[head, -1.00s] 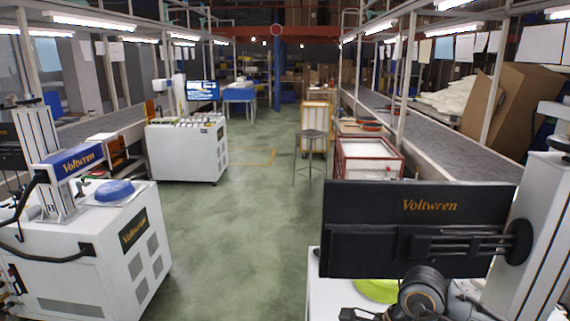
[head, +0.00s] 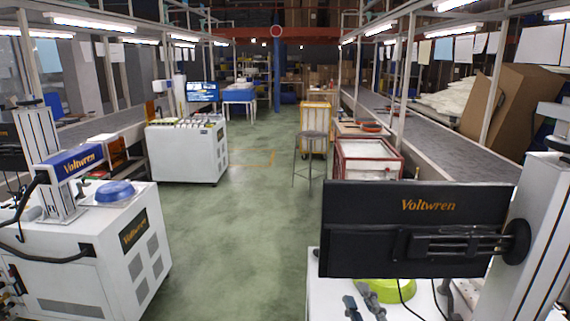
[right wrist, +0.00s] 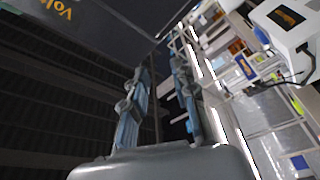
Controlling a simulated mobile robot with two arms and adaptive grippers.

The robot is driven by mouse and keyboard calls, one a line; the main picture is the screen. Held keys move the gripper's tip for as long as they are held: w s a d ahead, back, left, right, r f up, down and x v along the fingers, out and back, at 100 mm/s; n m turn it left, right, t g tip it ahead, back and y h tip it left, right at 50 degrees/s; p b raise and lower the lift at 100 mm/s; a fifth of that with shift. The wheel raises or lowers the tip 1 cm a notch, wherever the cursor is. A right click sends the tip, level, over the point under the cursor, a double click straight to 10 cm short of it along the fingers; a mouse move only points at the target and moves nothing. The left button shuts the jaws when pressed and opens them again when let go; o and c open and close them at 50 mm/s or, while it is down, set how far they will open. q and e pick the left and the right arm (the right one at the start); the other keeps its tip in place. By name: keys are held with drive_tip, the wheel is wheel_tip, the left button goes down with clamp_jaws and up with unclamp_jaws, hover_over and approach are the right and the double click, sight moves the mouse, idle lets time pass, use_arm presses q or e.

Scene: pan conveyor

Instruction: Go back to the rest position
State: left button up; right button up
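My right gripper (head: 360,299) shows at the bottom of the head view, below the black Voltwren monitor (head: 418,230) and beside a lime-green round object (head: 386,291). In the right wrist view the two fingers of this gripper (right wrist: 162,68) stand apart with nothing between them, so it is open and empty. I cannot tell whether it touches anything near the green object. My left gripper cannot be made out in the head view.
A white machine (head: 92,250) with a blue round piece (head: 115,191) stands at left. A white cabinet (head: 185,155) stands farther back, and a stool (head: 311,150) and red-framed box (head: 368,163) stand right of centre. The green floor (head: 235,240) between them is clear.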

drive_tip(key=s+d+f+m+g+h, duration=0.2)
drive_tip(key=s+d+f+m+g, duration=0.15)
drive_tip(key=f, duration=0.45)
drive_tip(key=s+d+f+m+g+h, duration=0.3)
drive_tip(key=s+f+m+g, duration=0.15)
drive_tip(key=f, duration=0.35)
drive_tip(key=s+f+m+g+y, duration=0.1)
drive_tip(key=s+f+m+g, duration=0.1)
drive_tip(key=s+f+g, duration=0.35)
drive_tip(key=s+f+m+g, duration=0.2)
drive_tip(key=s+f, duration=0.4)
drive_tip(key=s, duration=0.5)
wheel_tip(320, 180, down, 27)
drive_tip(key=s+g, duration=0.2)
drive_tip(key=s+d+f, duration=0.3)
drive_tip(key=s+f, duration=1)
drive_tip(key=s, duration=0.3)
drive_tip(key=shift+d+f+g, duration=0.2)
drive_tip(key=shift+f+g, duration=0.15)
drive_tip(key=shift+f, duration=0.05)
